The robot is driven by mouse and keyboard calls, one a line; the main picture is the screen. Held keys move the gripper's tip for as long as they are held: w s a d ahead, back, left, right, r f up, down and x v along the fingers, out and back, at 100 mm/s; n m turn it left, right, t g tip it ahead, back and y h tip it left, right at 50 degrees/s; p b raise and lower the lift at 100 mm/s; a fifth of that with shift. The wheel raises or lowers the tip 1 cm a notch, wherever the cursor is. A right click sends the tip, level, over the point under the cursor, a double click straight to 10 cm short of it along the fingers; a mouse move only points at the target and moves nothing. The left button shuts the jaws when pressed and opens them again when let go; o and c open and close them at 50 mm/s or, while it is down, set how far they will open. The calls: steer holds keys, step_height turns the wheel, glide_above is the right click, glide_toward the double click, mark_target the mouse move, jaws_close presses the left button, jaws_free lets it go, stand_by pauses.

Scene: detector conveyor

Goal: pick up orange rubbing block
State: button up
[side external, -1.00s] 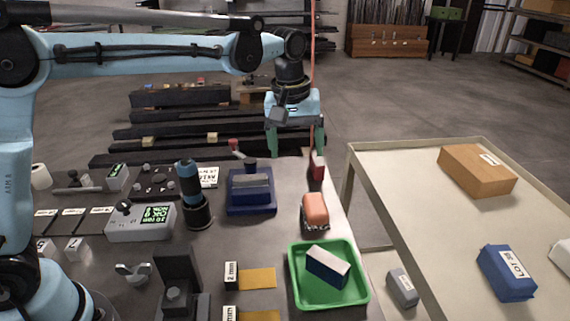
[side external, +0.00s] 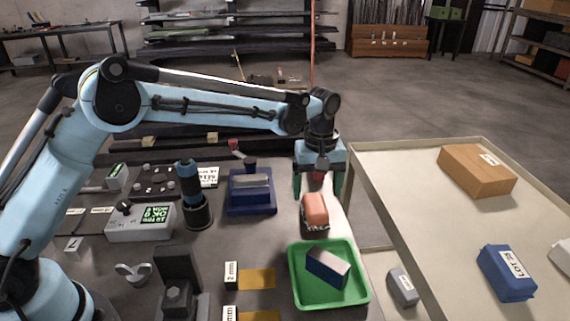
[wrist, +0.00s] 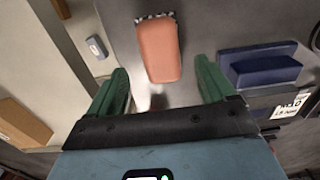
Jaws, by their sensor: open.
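The orange rubbing block (side external: 314,209) lies on the grey table, just behind the green tray (side external: 294,286). It also shows in the wrist view (wrist: 158,50), ahead of the fingers and roughly between them, with a black-and-white speckled edge at its far end. My gripper (side external: 318,194) is open and empty, with green fingers pointing down just behind the block. In the wrist view my gripper (wrist: 166,82) has its fingers spread wider than the block. A red object behind the block is partly hidden by my gripper in the side view.
A blue block with a grey top (side external: 251,192) stands left of the orange block. A beige side table (side external: 430,215) with boxes stands close on the right. A black-and-blue cylinder (side external: 192,190) stands further left.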

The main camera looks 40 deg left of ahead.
mark_target(315, 202)
steer(key=shift+a+f, duration=0.1)
steer(key=shift+f, duration=2.55)
steer(key=c, duration=1.1)
steer(key=shift+r, duration=0.1)
steer(key=shift+r, duration=0.5)
steer(key=r, duration=0.2)
steer(key=s+d+r, duration=0.1)
steer(key=shift+r, duration=0.4)
steer(key=s+d+r, duration=0.4)
steer(key=d, duration=0.1)
steer(key=s+d+r, duration=0.2)
steer(key=s, duration=0.1)
steer(key=shift+s+d, duration=0.1)
steer(key=shift+d, duration=0.05)
